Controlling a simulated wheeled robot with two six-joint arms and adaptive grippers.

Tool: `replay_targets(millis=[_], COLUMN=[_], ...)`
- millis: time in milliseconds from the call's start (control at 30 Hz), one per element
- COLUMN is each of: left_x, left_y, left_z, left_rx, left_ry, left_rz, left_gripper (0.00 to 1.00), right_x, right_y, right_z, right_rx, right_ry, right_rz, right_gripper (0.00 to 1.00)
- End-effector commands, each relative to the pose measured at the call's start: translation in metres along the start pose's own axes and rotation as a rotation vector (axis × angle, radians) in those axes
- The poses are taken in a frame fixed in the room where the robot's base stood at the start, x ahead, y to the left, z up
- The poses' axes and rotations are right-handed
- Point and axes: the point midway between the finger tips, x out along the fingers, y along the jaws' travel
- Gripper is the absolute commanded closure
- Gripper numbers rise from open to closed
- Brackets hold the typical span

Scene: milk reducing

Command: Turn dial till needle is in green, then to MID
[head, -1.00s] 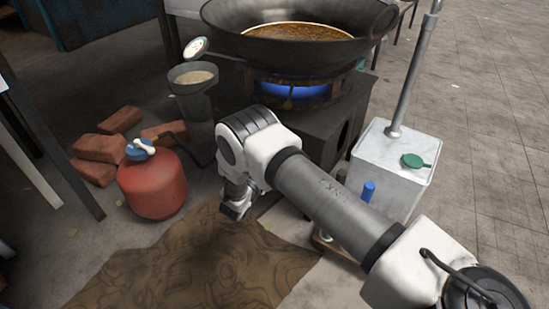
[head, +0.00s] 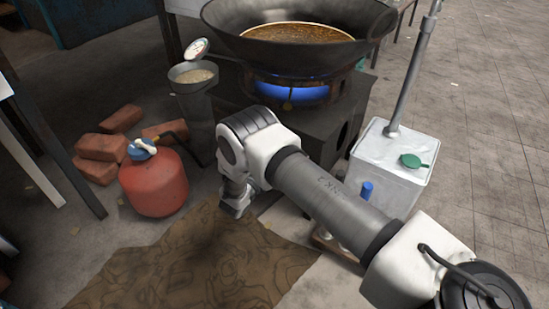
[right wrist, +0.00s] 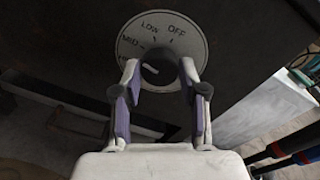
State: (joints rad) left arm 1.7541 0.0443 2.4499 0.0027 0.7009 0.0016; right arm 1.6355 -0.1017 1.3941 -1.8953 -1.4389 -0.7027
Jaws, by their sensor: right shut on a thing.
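The dial knob (right wrist: 158,68) is dark, with a white mark on its left side. It sits on a round pale plate (right wrist: 190,38) lettered OFF, LOW and MID, with another label partly hidden at left. My right gripper (right wrist: 160,76) is shut on the knob, one finger on each side. In the head view my right arm hides the dial, and the gripper's end (head: 236,203) shows low beside the stove. The round white gauge (head: 196,48) stands at the wok's left; its needle is too small to read. My left gripper is out of view.
The wok (head: 372,40) holds brown liquid over a blue flame (head: 290,92) on the dark stove (head: 325,130). A red gas bottle (head: 155,185), bricks (head: 100,147) and a bucket (head: 192,90) stand left. A white canister (head: 395,165) stands right.

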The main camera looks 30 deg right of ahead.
Motion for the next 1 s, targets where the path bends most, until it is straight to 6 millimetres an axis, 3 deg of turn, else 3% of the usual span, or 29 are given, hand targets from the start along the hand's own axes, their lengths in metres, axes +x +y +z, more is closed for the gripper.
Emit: replay_targets(millis=[367,400,433,467,800,1000], left_x=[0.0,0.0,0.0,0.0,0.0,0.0], left_y=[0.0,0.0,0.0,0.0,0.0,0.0], left_z=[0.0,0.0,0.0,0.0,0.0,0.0], left_rx=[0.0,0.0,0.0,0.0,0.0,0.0], left_ry=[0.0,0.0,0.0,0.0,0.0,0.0], left_rz=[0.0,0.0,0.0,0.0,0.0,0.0], left_gripper=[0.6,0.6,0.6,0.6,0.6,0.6], right_x=[0.001,0.001,0.001,0.001,-0.003,-0.038], right_y=[0.0,0.0,-0.001,0.0,0.0,0.001], right_z=[0.001,0.001,0.001,0.001,0.001,0.001], right_rx=[-0.002,-0.002,-0.002,-0.002,-0.003,-0.005], right_ry=[0.0,0.0,0.0,0.0,-0.001,-0.003], right_rz=[-0.002,-0.002,-0.002,-0.002,0.001,0.004], right_gripper=[0.93,0.47,0.37,0.32,0.32,0.32])
